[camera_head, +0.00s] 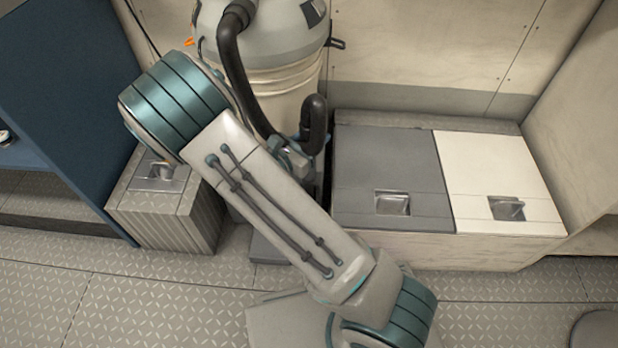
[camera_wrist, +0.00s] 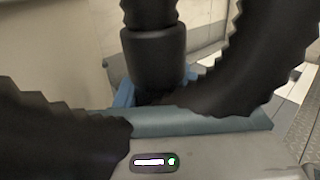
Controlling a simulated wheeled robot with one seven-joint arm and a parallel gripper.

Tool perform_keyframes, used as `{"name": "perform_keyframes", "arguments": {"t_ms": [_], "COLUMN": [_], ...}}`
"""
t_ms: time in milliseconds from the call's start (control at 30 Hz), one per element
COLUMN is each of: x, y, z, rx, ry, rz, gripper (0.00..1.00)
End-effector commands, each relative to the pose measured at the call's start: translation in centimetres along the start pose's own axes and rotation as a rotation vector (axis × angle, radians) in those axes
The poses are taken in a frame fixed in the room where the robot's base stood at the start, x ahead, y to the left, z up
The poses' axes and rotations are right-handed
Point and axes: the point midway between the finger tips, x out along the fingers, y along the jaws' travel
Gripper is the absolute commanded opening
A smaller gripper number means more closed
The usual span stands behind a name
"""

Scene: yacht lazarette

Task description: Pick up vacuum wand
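The vacuum wand seems to be the black curved tube (camera_head: 313,122) beside the vacuum's drum in the head view. In the wrist view a black cuff (camera_wrist: 154,58) stands upright just beyond my gripper's body, with blue parts close on both sides of its lower end. I cannot tell whether those blue parts are fingers or a holder. My gripper (camera_head: 288,158) is at the foot of the curved tube in the head view, partly hidden behind my arm. Its fingertips are not clear, so whether it grips the wand does not show.
The vacuum drum (camera_head: 277,78) stands against the back wall, with a black ribbed hose (camera_head: 240,75) running down it. A locker with a grey lid (camera_head: 388,165) and a white lid (camera_head: 490,165) is at right. A small grey box (camera_head: 150,205) is at left. Patterned floor lies in front.

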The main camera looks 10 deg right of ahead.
Motion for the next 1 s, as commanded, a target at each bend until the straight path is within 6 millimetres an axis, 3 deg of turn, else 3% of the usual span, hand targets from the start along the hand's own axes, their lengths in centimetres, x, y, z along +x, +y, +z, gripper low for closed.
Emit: {"name": "perform_keyframes", "arguments": {"t_ms": [333, 533, 667, 1000], "x": [0.0, 0.0, 0.0, 0.0], "y": [0.0, 0.0, 0.0, 0.0], "z": [0.1, 1.6, 3.6, 10.8], "rx": [0.001, 0.002, 0.003, 0.005], "ry": [-0.001, -0.001, -0.001, 0.000], "rz": [0.000, 0.000, -0.001, 0.000], "gripper": [0.13, 0.13, 0.13, 0.13]}}
